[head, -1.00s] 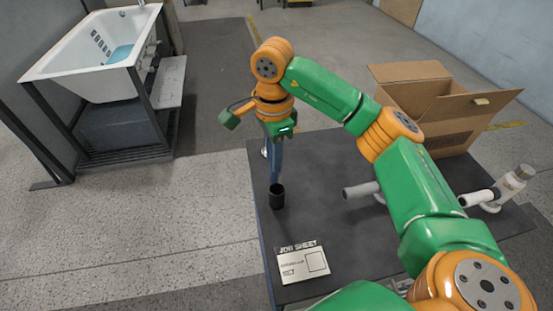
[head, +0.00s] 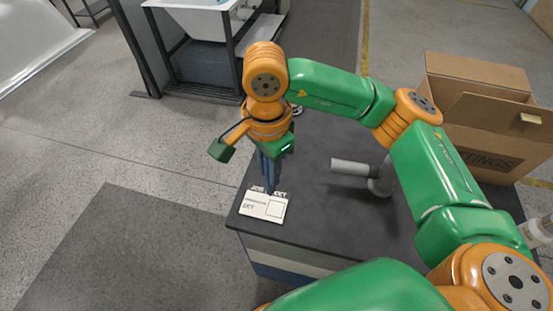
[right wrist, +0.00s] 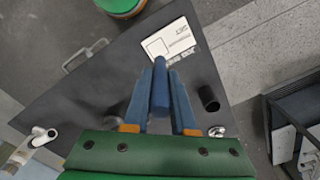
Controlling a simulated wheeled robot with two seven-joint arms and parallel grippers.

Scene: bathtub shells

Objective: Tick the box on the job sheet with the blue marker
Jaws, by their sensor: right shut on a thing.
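The job sheet (head: 255,207), a pale card with a square outlined box, lies near the front left corner of the dark table. It also shows in the right wrist view (right wrist: 178,43), where the box looks blank. My right gripper (head: 269,185) points down at the sheet's far edge, covering part of its title. In the right wrist view, my right gripper (right wrist: 161,78) is shut on the blue marker (right wrist: 160,88), which sticks out between the fingers towards the sheet. Whether its tip touches the sheet cannot be told. My left gripper is out of view.
A black cup (right wrist: 209,98) stands on the table (head: 330,225) beside the sheet, hidden in the head view. A grey pipe fitting (head: 352,168) is right of the gripper. A cardboard box (head: 490,135) stands at the right. A bathtub (head: 200,22) is beyond the table.

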